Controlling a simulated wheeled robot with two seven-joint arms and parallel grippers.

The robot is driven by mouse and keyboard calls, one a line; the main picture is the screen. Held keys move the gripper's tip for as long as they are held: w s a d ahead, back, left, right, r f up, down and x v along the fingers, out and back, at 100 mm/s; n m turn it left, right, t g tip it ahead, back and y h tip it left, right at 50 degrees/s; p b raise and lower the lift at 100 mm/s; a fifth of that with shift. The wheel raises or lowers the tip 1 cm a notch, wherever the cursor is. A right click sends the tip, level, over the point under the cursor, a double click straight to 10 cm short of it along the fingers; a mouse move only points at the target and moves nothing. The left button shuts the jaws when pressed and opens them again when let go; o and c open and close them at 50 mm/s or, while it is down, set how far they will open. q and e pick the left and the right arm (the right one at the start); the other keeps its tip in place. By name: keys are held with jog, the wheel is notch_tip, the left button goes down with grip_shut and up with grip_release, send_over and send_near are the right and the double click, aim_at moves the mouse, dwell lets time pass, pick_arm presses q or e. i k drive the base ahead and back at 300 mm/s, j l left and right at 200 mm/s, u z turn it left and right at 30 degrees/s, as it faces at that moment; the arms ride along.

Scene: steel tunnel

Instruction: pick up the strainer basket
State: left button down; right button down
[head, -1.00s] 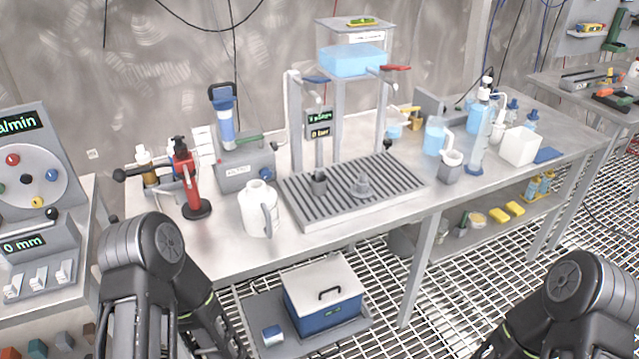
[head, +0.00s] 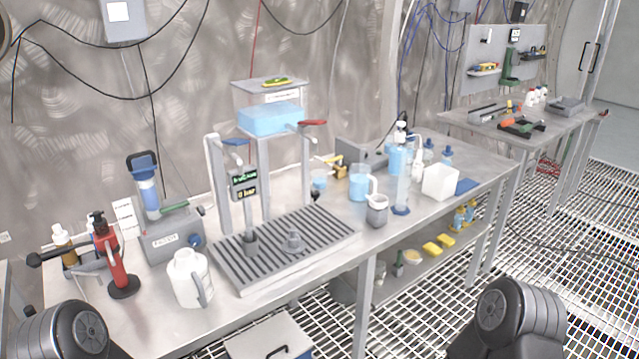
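A small grey piece with a wide base and narrow top (head: 295,241) stands on the slatted drain tray (head: 325,238); it may be the strainer basket, but it is too small to be sure. A grey cylindrical piece (head: 251,242) stands to its left on the same tray, under the left tap. A grey cup (head: 377,212) stands on the bench right of the tray. Only rounded links of my two arms show at the bottom left and bottom right. Both grippers are out of view.
The steel bench (head: 145,318) carries a white jug (head: 188,279), a red bottle (head: 112,262), a pump unit (head: 172,240) and a blue water tank (head: 270,120). A blue jug (head: 360,182), a tall cylinder (head: 404,185) and a white box (head: 440,182) crowd the right end.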

aim_at(249, 241)
jog(key=i+l+u, duration=0.1)
jog(key=l, duration=0.35)
jog(key=i+l+u, duration=0.1)
jog(key=l, duration=0.4)
jog(key=i+l, duration=0.15)
jog(key=l, duration=0.35)
jog(key=i+l+u, duration=0.15)
jog(key=l, duration=0.35)
jog(key=l+u, duration=0.1)
jog(key=l, duration=0.4)
jog(key=i, duration=0.05)
